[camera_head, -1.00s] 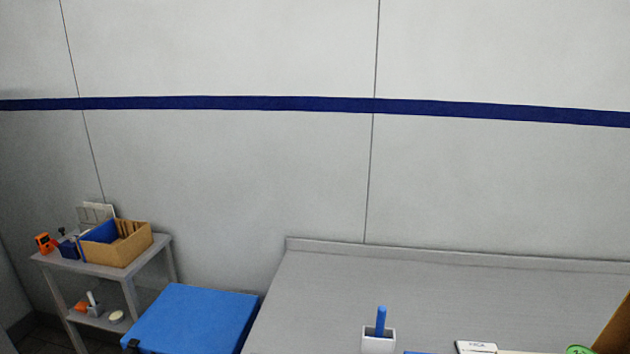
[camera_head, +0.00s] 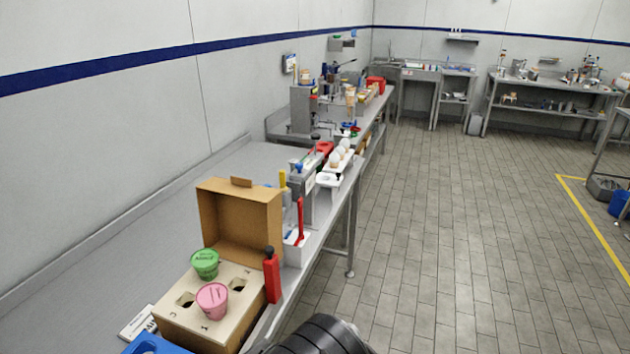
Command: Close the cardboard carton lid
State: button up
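The cardboard carton (camera_head: 188,330) stands on the metal bench at the lower left of the head view. Its brown lid (camera_head: 240,225) is open and stands upright at the carton's far side, with a small tab on its top edge. A pale insert with holes fills the carton. A green tub (camera_head: 205,263) and a pink tub (camera_head: 212,300) sit in the insert, and other holes are empty. A dark rounded part of my own arm shows at the bottom edge. My gripper's fingers are not in view.
White holders with red and yellow tools (camera_head: 297,250) stand behind the lid. A blue item (camera_head: 150,345) and white card lie at the near left. The bench (camera_head: 110,235) left of the carton is bare; open floor lies right.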

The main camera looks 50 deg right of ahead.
aim_at(239, 218)
jog(key=z, duration=0.7)
jog(key=k+l, duration=0.05)
